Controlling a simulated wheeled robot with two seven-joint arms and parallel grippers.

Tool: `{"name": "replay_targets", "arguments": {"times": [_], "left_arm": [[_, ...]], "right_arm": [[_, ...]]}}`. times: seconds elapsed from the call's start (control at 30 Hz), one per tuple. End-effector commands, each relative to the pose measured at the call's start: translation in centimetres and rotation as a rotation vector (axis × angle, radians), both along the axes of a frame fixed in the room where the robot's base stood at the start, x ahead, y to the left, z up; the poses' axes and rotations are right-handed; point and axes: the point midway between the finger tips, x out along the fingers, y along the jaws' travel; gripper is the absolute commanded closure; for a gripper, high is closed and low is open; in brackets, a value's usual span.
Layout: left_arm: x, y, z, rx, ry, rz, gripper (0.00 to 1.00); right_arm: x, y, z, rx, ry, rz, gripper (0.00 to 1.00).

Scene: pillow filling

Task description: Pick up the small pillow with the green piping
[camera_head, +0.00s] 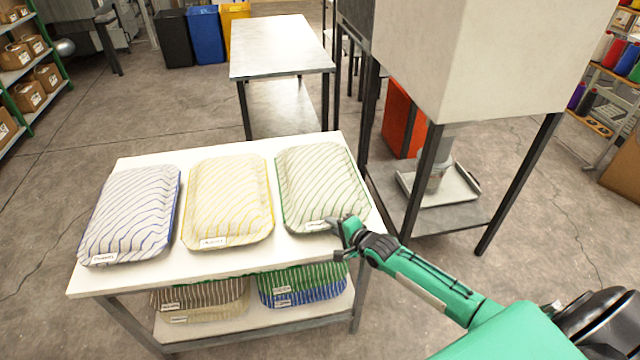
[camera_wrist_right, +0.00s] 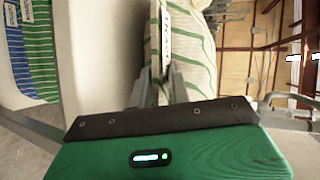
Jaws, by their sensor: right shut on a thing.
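The small pillow with green piping (camera_head: 318,180) lies at the right end of the white table top, with wavy green stripes and a white label at its near edge. My right gripper (camera_head: 338,228) is at the pillow's near right corner, beside the label, shut on that edge. In the right wrist view the jaws (camera_wrist_right: 168,85) are around the edge of the green-striped pillow (camera_wrist_right: 192,45). The pillow appears to rest on the table still. My left gripper is not in view.
A yellow-striped pillow (camera_head: 228,200) and a blue-striped pillow (camera_head: 130,215) lie to the left on the white table (camera_head: 200,268). More striped pillows (camera_head: 300,284) lie on its lower shelf. A large machine (camera_head: 490,60) on dark legs stands right; a metal table (camera_head: 280,47) stands behind.

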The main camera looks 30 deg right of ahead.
Motion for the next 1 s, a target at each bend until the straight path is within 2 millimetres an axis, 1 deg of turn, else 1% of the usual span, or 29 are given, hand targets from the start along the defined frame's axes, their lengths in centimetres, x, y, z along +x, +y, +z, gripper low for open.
{"name": "replay_targets", "arguments": {"times": [0.03,0.13,0.2,0.27,0.4,1.0], "left_arm": [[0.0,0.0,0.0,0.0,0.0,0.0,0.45],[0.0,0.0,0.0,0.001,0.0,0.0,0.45],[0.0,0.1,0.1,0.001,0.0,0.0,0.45],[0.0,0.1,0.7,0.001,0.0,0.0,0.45],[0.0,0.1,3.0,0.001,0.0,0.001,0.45],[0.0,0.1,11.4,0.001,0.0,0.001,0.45]], "right_arm": [[-0.3,-0.1,-0.8,-0.003,0.017,-0.002,1.0],[-0.4,-0.1,-0.8,-0.003,0.019,-0.002,1.0],[-0.4,-0.1,-0.6,-0.004,0.018,-0.001,1.0],[-0.4,-0.1,-0.2,-0.003,0.025,-0.001,1.0],[-0.4,-0.2,1.7,0.004,0.054,-0.002,1.0],[-0.3,-0.1,8.7,0.044,0.196,-0.001,1.0]]}}
